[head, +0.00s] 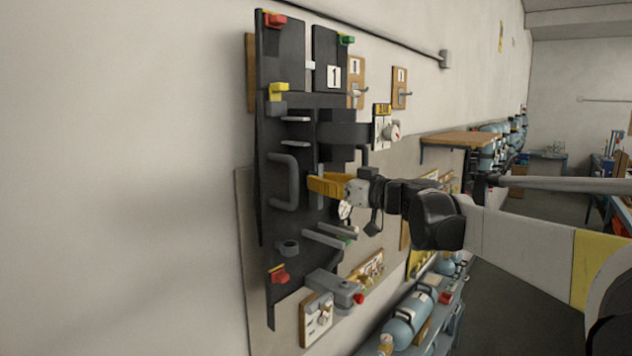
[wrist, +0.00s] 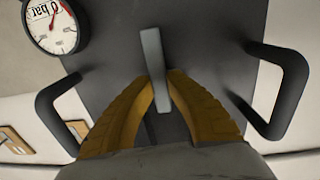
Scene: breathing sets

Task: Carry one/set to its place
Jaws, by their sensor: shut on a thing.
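Set one (head: 290,150) is a tall dark backplate with a white "1" label (head: 334,76), grey side handles and red, yellow and green fittings. It stands upright close to the wall; I cannot tell whether it hangs on anything. My gripper (head: 318,184) has yellow fingers shut on a narrow grey bar at the plate's middle. In the wrist view my gripper (wrist: 162,85) has the grey bar (wrist: 152,55) of set one between its fingers. A dark handle stands on each side, and a round gauge (wrist: 54,24) is at upper left.
Wooden boards with hooks (head: 399,88) are on the wall right of the set. A wooden shelf (head: 465,139) juts out beyond. Blue cylinders (head: 408,320) lie on a low rack at lower right. A dark pipe (head: 380,37) runs along the wall above. The wall at left is bare.

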